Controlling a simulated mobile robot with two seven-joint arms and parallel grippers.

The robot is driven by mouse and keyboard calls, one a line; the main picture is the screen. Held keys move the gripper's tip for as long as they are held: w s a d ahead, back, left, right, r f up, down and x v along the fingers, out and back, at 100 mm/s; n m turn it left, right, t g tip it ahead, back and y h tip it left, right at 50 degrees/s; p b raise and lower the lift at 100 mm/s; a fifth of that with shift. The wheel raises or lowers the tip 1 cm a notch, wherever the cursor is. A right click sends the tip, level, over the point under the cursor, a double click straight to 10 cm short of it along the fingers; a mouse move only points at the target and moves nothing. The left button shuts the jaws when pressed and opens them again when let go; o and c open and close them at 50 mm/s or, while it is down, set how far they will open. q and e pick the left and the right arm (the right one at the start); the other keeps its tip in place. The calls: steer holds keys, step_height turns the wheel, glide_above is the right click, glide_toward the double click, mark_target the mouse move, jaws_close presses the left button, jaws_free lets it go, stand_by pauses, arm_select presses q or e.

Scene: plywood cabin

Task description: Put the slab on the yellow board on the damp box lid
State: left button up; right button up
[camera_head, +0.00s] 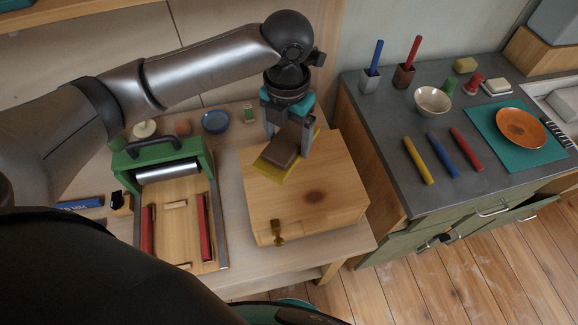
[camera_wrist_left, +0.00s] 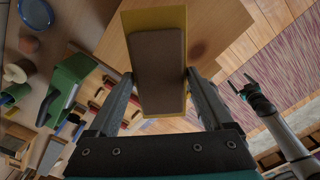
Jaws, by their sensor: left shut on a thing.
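The brown slab (camera_head: 283,147) is between the fingers of my left gripper (camera_head: 287,142), which is shut on it. The yellow board (camera_head: 268,170) shows beneath the slab, turned slightly against it. In the left wrist view the slab (camera_wrist_left: 158,75) covers most of the yellow board (camera_wrist_left: 150,18), whose far end and left edge stick out. The damp box lid (camera_head: 335,180) is pale wood with a dark round spot, and the board is over its back left part. I cannot tell whether the board touches the lid. My right gripper (camera_wrist_left: 246,86) appears open and empty in the left wrist view.
A green press with a roller (camera_head: 168,170) stands left of the box. A blue bowl (camera_head: 215,122) is behind. A brass latch (camera_head: 278,232) is on the box front. The lid's front right is clear.

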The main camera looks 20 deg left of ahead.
arm_select(q)
step_height(320, 180, down, 11)
steer(key=shift+r+b, duration=0.15)
steer(key=shift+b, duration=0.25)
steer(key=o, duration=1.5)
step_height(320, 180, up, 12)
steer(key=shift+r+p, duration=0.1)
steer(key=shift+p, duration=0.3)
